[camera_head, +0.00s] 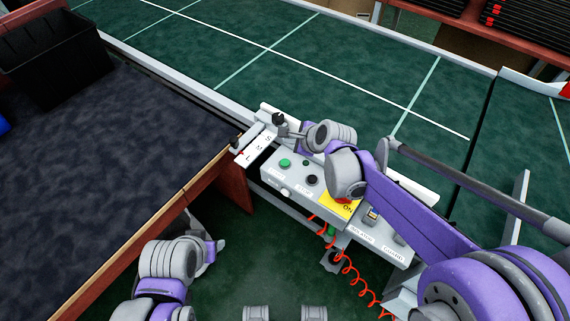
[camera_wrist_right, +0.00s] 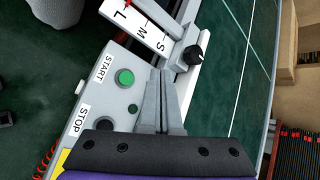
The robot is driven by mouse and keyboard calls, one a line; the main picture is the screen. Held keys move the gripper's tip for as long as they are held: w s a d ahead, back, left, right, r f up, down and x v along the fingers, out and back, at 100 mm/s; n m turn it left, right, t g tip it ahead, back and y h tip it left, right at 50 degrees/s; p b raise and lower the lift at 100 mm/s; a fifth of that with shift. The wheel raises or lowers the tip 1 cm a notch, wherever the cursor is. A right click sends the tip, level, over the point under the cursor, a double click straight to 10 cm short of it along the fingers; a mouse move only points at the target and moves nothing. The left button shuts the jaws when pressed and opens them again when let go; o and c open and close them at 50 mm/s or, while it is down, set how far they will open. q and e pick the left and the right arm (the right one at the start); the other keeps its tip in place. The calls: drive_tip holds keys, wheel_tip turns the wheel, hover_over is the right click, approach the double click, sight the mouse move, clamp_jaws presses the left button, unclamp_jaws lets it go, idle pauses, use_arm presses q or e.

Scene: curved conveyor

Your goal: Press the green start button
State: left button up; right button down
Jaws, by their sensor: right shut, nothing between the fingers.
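The green start button (camera_head: 285,163) sits on a grey control box (camera_head: 278,177). In the right wrist view the green button (camera_wrist_right: 124,76) has a START label beside it. A black button (camera_head: 312,180), labelled STOP in the wrist view, is next to it. My right gripper (camera_head: 292,131) is shut and empty above the box's far edge. In the wrist view its fingers (camera_wrist_right: 162,73) are just right of the green button, apart from it in the picture. My left arm shows at the lower left; its grey end (camera_head: 216,249) is too unclear to read its jaws.
A slider scale marked S, M, L (camera_head: 258,149) with a black knob (camera_wrist_right: 191,53) adjoins the box. A dark table (camera_head: 95,190) with a black bin (camera_head: 55,60) is at left. The green conveyor belt (camera_head: 240,45) lies beyond. A red coiled cable (camera_head: 350,270) hangs below the box.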

sight(288, 164)
drive_tip(key=shift+w+a+f+m, duration=0.15)
drive_tip(key=shift+w+a+m, duration=0.05)
drive_tip(key=shift+w+m, duration=0.1)
drive_tip(key=shift+f, duration=0.1)
wheel_tip(288, 164, down, 9)
drive_tip(key=b, duration=0.6)
drive_tip(key=shift+r, duration=0.2)
drive_tip(key=shift+f, duration=0.15)
idle(1.7)
drive_tip(key=shift+f+b, duration=0.3)
drive_tip(key=shift+b, duration=0.05)
